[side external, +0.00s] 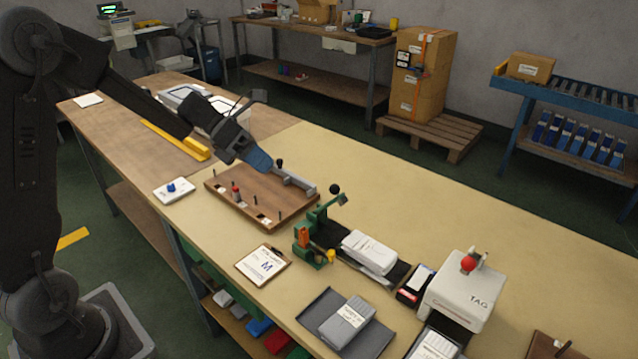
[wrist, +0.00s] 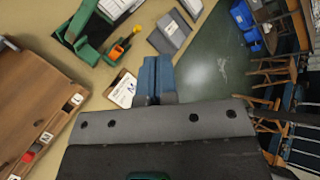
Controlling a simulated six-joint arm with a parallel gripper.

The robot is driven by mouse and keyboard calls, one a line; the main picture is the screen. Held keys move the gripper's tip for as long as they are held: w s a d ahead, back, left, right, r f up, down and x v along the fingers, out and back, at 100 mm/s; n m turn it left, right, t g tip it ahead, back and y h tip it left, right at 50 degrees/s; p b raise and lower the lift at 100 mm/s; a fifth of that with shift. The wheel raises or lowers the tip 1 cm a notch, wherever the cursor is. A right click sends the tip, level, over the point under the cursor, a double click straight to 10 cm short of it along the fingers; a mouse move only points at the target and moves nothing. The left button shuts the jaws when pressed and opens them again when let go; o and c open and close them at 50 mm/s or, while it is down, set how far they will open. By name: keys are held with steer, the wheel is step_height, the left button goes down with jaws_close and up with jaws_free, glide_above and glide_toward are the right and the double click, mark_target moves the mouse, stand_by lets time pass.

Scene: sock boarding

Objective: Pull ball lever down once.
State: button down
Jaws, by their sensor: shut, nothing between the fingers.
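A green press (side external: 313,238) with a black ball (side external: 335,188) on a raised lever arm stands mid-bench. Farther right, a white machine marked TAG (side external: 455,303) carries a red ball (side external: 468,263) on top. My gripper (side external: 262,164) is up at the left, over the far part of the wooden peg board, apart from both balls. Its blue fingers are shut and empty; they also show together in the wrist view (wrist: 153,75). The green press shows at the top left of the wrist view (wrist: 88,30). I cannot make out a ball there.
The wooden peg board (side external: 225,197) has upright pegs, a red-topped piece and a grey bar. A clipboard marked M (side external: 263,265), a white pack (side external: 369,252) and a dark tray (side external: 318,323) lie around the press. The bench behind the press is clear.

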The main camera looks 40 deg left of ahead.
steer(key=w+a+f+n+t+h, duration=0.1)
steer(key=w+a+f+n+t, duration=0.2)
steer(key=n, duration=0.6)
steer(key=w+a+f, duration=0.2)
steer(key=a, duration=0.1)
steer(key=shift+a+t+h, duration=0.3)
steer(key=shift+a, duration=0.1)
steer(key=shift+d, duration=0.1)
steer(key=x, duration=1.4)
steer(key=shift+d, duration=0.1)
